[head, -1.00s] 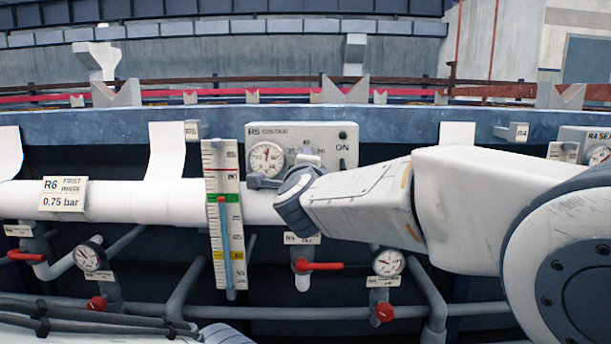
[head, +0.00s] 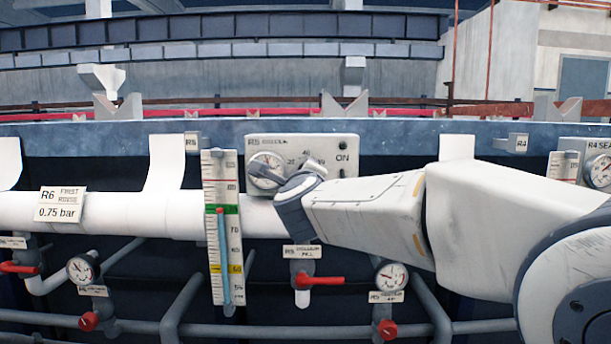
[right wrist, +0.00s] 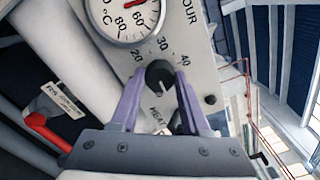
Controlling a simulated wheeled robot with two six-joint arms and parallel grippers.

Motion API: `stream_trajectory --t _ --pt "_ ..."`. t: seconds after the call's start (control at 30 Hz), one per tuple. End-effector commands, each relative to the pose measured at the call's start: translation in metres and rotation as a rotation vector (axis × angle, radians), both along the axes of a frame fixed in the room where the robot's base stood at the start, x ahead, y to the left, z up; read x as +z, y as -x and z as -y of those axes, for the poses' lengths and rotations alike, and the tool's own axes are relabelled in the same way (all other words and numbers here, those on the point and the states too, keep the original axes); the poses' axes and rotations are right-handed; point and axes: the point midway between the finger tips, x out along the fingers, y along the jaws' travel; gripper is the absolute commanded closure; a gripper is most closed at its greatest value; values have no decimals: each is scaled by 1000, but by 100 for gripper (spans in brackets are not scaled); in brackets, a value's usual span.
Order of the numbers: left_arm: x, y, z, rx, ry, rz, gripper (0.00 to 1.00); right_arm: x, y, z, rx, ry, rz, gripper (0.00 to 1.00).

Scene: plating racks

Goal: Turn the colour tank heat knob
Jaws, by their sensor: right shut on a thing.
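In the right wrist view, the black heat knob (right wrist: 160,74) sits below a scale marked 20, 30 and 40. The purple fingers of my right gripper (right wrist: 159,80) stand on both sides of the knob and are shut on it. In the head view my right wrist hides the knob and covers the panel's lower middle. My left gripper is not in view.
A tall level scale (head: 211,225) stands just left of the panel. White pipe (head: 120,210) runs behind it. Below are a red-handled valve (head: 318,280) and a gauge (head: 391,276). The R6 sign (head: 60,204) hangs at left.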

Motion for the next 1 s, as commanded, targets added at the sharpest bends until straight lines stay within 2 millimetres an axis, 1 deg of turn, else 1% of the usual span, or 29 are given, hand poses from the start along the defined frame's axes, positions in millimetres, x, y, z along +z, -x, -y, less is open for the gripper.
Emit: stream_trajectory --t 0.17,0.2,0.27,0.57,0.67,0.77,1.0 --pt "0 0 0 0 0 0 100 -2 0 -1 2 1 -5 100" --pt "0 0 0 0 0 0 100 -2 0 -1 1 1 -4 47" --pt "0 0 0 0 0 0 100 -2 0 -1 1 1 -4 24" --pt "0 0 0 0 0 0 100 -1 0 0 1 2 -1 24" --pt "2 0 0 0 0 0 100 0 6 -1 1 2 0 24" --pt "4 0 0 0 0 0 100 2 19 -1 3 1 -1 24" --pt "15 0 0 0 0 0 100 2 68 -2 5 1 -1 24"
